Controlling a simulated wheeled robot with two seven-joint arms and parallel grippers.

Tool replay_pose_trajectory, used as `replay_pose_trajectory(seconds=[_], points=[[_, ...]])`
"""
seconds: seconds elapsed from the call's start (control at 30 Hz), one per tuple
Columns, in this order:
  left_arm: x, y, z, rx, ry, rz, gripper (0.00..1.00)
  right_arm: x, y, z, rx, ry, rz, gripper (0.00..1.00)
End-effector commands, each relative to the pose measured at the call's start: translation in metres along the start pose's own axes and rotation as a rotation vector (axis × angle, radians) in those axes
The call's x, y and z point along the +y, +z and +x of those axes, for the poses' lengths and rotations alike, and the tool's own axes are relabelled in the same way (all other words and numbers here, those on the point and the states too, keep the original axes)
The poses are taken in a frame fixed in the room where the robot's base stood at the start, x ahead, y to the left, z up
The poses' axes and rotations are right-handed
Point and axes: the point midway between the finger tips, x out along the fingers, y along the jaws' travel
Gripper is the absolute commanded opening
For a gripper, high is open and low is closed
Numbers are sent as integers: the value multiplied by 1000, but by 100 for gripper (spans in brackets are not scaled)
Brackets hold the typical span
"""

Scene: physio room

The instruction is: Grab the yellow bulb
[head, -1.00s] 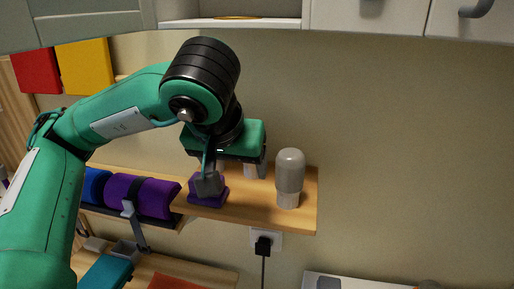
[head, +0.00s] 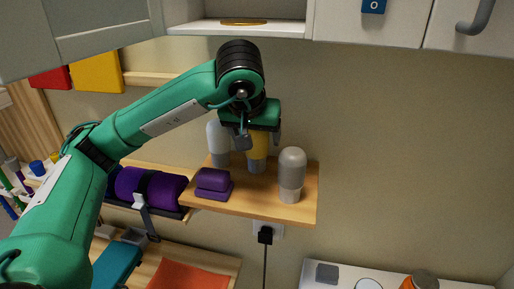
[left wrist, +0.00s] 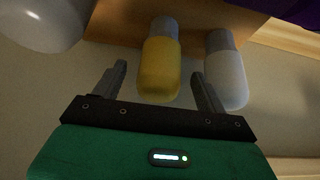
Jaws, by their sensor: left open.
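The yellow bulb (head: 257,148) stands upright on a small wooden shelf (head: 255,201), its grey base on the board. In the left wrist view the yellow bulb (left wrist: 160,68) lies between and just beyond the fingertips. My left gripper (head: 254,140) is open above and around the bulb's upper part in the head view. In the left wrist view its two fingers (left wrist: 158,78) stand apart, with nothing clamped between them. Contact with the bulb cannot be told. My right gripper is not in view.
A white bulb (head: 216,142) stands close left of the yellow one, and a grey bulb (head: 292,170) stands to the right. A purple block (head: 213,184) lies at the shelf's front left. Cabinets (head: 380,22) hang above. A wall plug (head: 265,235) is below.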

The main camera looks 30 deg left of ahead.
Motion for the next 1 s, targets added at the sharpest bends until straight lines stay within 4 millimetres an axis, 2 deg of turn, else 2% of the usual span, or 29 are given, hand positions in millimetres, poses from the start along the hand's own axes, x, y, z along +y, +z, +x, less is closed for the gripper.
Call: replay_pose_trajectory(seconds=[0.3,0.6,0.67,0.9,1.0], points=[[0,0,37,-3,-1,0,74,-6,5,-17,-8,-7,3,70],[0,1,43,0,0,0,74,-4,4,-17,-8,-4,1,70],[0,1,43,0,0,0,66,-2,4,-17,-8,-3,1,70],[0,1,42,0,0,0,20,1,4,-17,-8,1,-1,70],[0,0,42,1,0,0,19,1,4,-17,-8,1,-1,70]])
